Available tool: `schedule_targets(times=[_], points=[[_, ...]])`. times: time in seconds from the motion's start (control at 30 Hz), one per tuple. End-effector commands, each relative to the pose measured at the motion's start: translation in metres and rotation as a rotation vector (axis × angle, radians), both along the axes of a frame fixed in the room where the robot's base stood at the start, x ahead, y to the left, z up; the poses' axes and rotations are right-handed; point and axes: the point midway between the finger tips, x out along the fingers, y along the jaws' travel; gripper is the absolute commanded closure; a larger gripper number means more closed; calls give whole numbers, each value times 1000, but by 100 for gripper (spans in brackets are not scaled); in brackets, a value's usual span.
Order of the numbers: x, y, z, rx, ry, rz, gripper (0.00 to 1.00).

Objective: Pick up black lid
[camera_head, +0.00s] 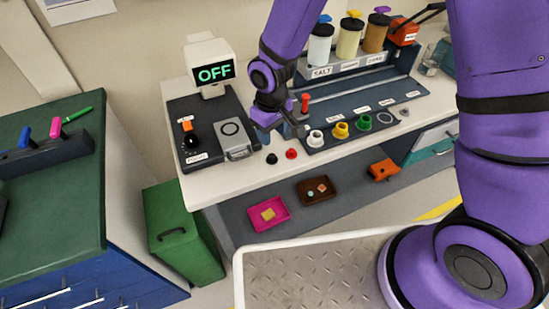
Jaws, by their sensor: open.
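A small black piece (271,158), which looks like the black lid, lies on the pale bench top near its front edge. A similar small red piece (291,153) lies just to its right. My gripper (286,129) is open above the bench, up and slightly right of the black piece and apart from it. I see nothing between its fingers, though they are small in this view.
A dark tray (400,96) with white, yellow and green cups stands to the right. A red-handled item (305,103) stands behind my gripper. A dark panel with a grey box (235,145) is at left. Coloured trays (268,214) lie on the shelf below.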

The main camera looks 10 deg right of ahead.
Motion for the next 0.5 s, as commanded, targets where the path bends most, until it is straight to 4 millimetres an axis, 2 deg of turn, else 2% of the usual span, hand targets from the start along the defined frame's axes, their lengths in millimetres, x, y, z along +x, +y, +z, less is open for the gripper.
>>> schedule_targets(times=[0.2,0.5], points=[[-1,0,-31,-2,2,0,52],[-1,0,-51,-3,2,1,52]])
